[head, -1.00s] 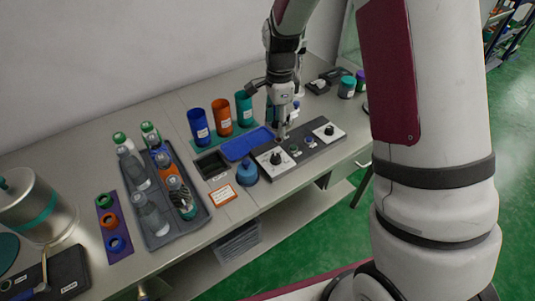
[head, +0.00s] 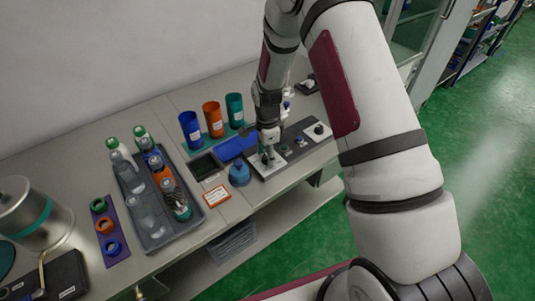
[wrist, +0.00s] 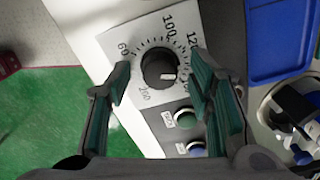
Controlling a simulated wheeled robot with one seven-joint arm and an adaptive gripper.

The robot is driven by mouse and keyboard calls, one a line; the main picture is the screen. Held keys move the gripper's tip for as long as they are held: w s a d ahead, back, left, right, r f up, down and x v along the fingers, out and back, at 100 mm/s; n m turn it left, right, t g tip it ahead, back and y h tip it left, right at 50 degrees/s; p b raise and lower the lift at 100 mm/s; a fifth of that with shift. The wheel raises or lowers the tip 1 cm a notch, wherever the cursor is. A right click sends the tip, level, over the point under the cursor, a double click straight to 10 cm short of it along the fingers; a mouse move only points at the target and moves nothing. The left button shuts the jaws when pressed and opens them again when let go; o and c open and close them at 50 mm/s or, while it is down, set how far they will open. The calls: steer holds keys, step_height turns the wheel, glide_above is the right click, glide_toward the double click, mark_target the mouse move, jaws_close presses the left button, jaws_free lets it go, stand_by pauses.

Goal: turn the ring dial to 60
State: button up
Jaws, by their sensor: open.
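The dial plate (wrist: 113,28) is white, with a ring of tick marks and numbers; I read 60 at upper left and 100 at top. Its round black knob (wrist: 158,66) has a small white mark on its lower right side, pointing away from the 60. My gripper (wrist: 162,78) is open, with one green-padded finger on each side of the knob; I cannot tell whether either finger touches it. In the head view my gripper (head: 268,146) is over the left end of the control panel (head: 300,147) and partly hides this dial.
Green and blue buttons (wrist: 187,118) sit beside the dial under my right finger. A second knob (head: 319,129) is at the panel's right end.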

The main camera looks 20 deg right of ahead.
steer(key=shift+f, duration=0.1)
jaws_close()
